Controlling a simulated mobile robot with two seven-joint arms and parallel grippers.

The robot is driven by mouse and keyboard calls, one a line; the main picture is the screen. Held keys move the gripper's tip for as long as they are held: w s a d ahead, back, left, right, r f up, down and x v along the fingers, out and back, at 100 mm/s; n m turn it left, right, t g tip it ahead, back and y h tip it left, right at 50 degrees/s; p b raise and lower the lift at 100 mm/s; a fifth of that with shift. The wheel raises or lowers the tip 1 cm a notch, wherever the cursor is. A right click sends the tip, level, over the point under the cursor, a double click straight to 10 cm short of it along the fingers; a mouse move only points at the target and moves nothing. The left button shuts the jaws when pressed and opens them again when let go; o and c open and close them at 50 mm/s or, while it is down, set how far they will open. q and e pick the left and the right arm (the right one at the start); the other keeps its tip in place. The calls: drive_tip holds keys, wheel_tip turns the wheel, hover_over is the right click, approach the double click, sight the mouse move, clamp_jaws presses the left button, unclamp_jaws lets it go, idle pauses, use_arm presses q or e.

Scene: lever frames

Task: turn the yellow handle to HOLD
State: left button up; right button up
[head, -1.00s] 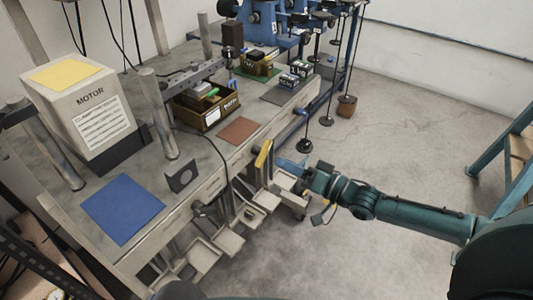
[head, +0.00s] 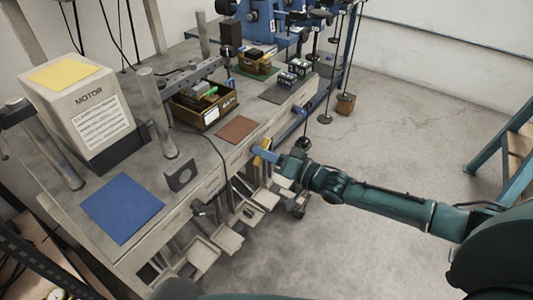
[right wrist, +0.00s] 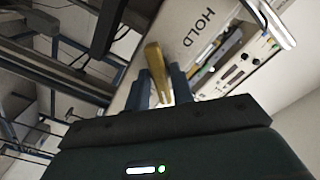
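The yellow handle (head: 257,160) sticks out from the front side of the long grey bench, near its middle. My right gripper (head: 268,155) is at the handle and partly covers it in the head view. In the right wrist view the yellow handle (right wrist: 156,72) stands between the two dark blue fingers of my right gripper (right wrist: 160,88). The fingers are apart, one on each side of it, and I see no clear grip. The word HOLD (right wrist: 199,27) is on the pale panel to the right of the handle there. My left gripper is out of view.
On the bench (head: 75,160) stand a motor box (head: 88,105), a blue mat (head: 122,207), a brown mat (head: 236,130) and a brown bin (head: 205,108). Grey trays (head: 228,240) hang below its front edge. The floor (head: 400,130) to the right is mostly clear.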

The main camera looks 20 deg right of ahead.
drive_tip(key=c, duration=0.3)
drive_tip(key=shift+c, duration=0.2)
use_arm(q)
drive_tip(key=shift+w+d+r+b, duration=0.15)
drive_tip(key=shift+b, duration=0.15)
use_arm(e)
drive_tip(key=shift+n, duration=8.9)
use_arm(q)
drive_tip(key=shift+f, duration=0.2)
use_arm(e)
drive_tip(key=o, duration=0.8)
